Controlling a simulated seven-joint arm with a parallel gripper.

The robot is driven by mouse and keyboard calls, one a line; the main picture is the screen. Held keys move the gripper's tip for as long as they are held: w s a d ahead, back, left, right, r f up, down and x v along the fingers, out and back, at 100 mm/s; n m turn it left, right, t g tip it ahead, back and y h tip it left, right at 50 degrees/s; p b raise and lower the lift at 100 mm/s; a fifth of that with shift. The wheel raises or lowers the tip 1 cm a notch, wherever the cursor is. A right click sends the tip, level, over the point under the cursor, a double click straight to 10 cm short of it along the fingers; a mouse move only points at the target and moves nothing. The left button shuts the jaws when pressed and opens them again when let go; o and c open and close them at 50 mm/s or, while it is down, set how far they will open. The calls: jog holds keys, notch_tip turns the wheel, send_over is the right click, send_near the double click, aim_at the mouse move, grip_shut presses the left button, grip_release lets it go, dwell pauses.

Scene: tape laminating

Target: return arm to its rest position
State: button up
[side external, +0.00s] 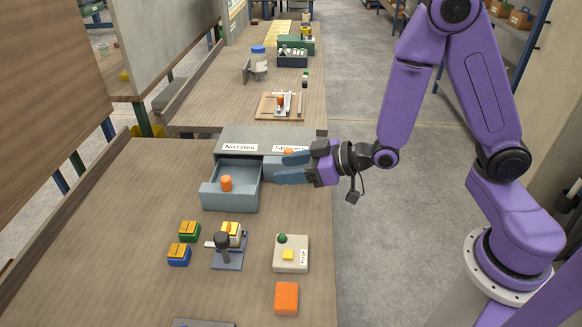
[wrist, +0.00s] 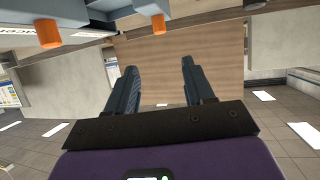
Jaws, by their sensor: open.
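My gripper (side external: 282,168) is open and empty, pointing left beside the right end of a grey two-drawer cabinet (side external: 221,138). Its two blue-grey fingers are spread apart, and the wrist view (wrist: 158,70) shows nothing between them. The left drawer (side external: 230,202), under the "Nozzles" label, is pulled out. An orange cylinder (side external: 226,183) shows at it; whether it is a knob or a loose piece I cannot tell. A second orange piece (side external: 289,152) is partly hidden by the fingers at the right drawer. Two orange ends (wrist: 50,30) show at the top of the wrist view.
Green (side external: 189,231) and blue (side external: 179,254) blocks, a small black-handled press (side external: 222,246), a "Purge" button box (side external: 291,254) and an orange block (side external: 286,298) sit on the front bench. The floor right of the bench is clear up to my base.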

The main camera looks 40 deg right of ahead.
jog(key=s+n+g+h, duration=0.25)
jog(key=s+g, duration=0.45)
jog(key=s, duration=0.5)
jog(key=s+d+r+n+g+h, duration=0.1)
jog(key=s+d+r+g+h, duration=0.1)
jog(key=s+d, duration=0.2)
jog(key=s+d+r+n+g+h, duration=0.2)
jog(key=s+d, duration=0.3)
jog(key=s, duration=0.5)
jog(key=shift+d+r+h, duration=0.3)
jog(key=shift+r+h, duration=0.05)
jog(key=shift+r, duration=0.35)
